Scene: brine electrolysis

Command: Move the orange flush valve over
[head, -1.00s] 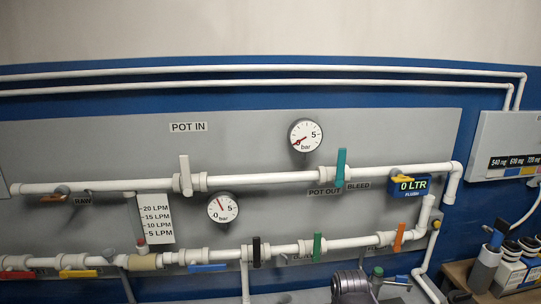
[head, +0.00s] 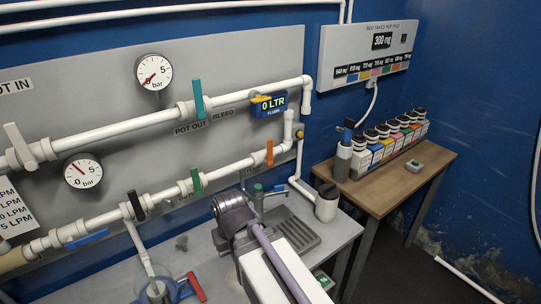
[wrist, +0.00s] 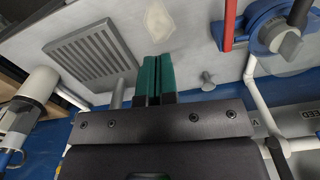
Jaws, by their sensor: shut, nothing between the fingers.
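The orange flush valve handle (head: 270,153) stands upright on the lower white pipe in the head view, near the pipe's right end and below the 0 LTR flush meter (head: 269,103). It does not show in the wrist view. My gripper shows in the wrist view with its two dark green fingers (wrist: 155,78) side by side, shut and empty, apart from the valve. In the head view my arm is at the lower middle, in front of the bench, and I cannot make out the fingertips there.
A green handle (head: 196,180) and a black handle (head: 136,205) sit left on the same pipe. A ribbed drainer (head: 292,232) and a pale container (head: 326,205) are on the bench. A wooden table (head: 400,182) with several bottles stands right. A red handle (head: 196,287) lies lower left.

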